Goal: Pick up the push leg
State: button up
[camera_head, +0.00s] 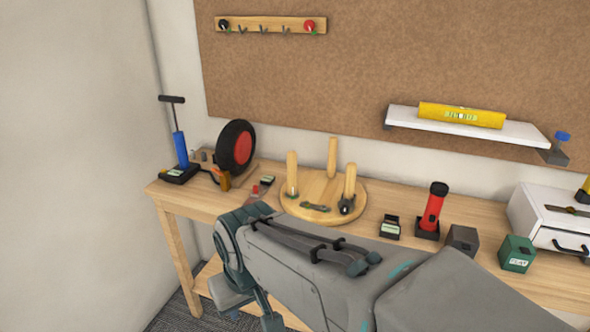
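A round wooden disc (322,185) lies on the workbench with three pale wooden legs standing up from it: a left leg (292,172), a back leg (332,158) and a right leg (349,180). I cannot tell which one is the push leg. The left leg has something green at its foot, and a dark fitting (346,205) sits at the right leg's foot. A small grey tool (316,207) lies on the disc between them. My arm crosses the foreground in front of the bench and bends down at the left; my gripper is not visible.
The wooden bench (183,196) also carries a blue pump (181,150), a wheel with a red hub (236,148), a red flashlight (433,208), a green box (517,254) and a white drawer unit (540,210). A shelf (405,117) with a yellow level (462,115) hangs above.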

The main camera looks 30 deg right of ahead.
aim_at(352, 167)
jog(key=z, duration=0.4)
jog(key=i, duration=0.7)
jog(key=z, duration=1.05)
jog(key=i, duration=0.3)
jog(key=z, duration=0.35)
